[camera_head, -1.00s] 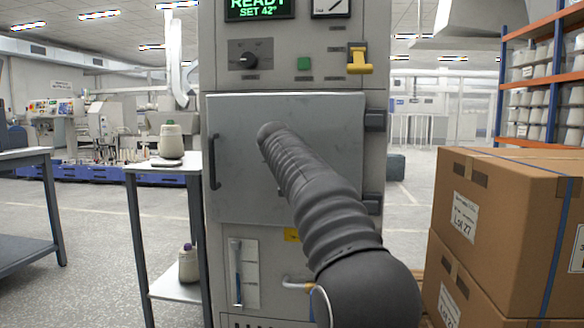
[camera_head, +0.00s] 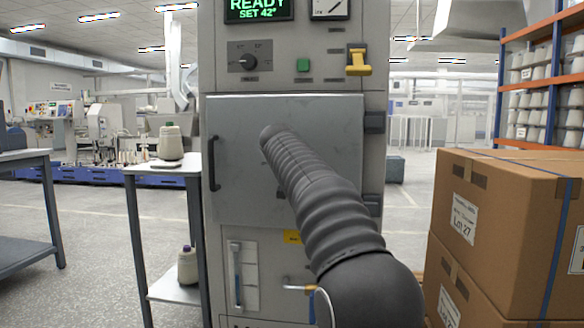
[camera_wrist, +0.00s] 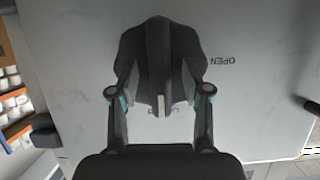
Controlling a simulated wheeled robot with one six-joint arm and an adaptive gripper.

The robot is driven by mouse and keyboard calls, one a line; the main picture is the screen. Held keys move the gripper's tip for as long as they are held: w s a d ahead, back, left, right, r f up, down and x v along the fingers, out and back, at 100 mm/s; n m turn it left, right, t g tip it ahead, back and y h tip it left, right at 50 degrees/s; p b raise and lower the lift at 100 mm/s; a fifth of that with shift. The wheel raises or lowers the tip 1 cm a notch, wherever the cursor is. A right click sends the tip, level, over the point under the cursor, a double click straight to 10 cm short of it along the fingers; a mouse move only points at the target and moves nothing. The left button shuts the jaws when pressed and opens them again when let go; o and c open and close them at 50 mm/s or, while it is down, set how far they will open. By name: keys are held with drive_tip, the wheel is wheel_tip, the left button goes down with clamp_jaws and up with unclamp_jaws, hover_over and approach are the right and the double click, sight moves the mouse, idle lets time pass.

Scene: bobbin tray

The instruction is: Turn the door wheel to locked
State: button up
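The door wheel (camera_wrist: 158,60) is a dark, lobed handle with a raised middle bar, on the grey door in the wrist view. A light pointer strip (camera_wrist: 162,104) at the bar's lower end lies over a mostly hidden label. An upside-down OPEN label (camera_wrist: 223,60) shows to its right. My gripper (camera_wrist: 158,75) has its fingers on both sides of the bar and appears closed on it; dark finger and wheel parts merge, so the exact contact is hard to see. In the head view my arm covers the wheel on the cabinet door (camera_head: 235,115), which looks shut.
The door has a black handle (camera_head: 213,163) at left and hinges at right. A yellow lever (camera_head: 358,62) and a green button (camera_head: 303,65) sit above it. Stacked cartons (camera_head: 500,215) stand close at right. A small table (camera_head: 145,170) with cones stands at left.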

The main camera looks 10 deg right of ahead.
drive_tip(key=shift+s+r, duration=0.1)
drive_tip(key=v, duration=1.1)
drive_tip(key=shift+s, duration=0.4)
drive_tip(key=shift+r, duration=0.1)
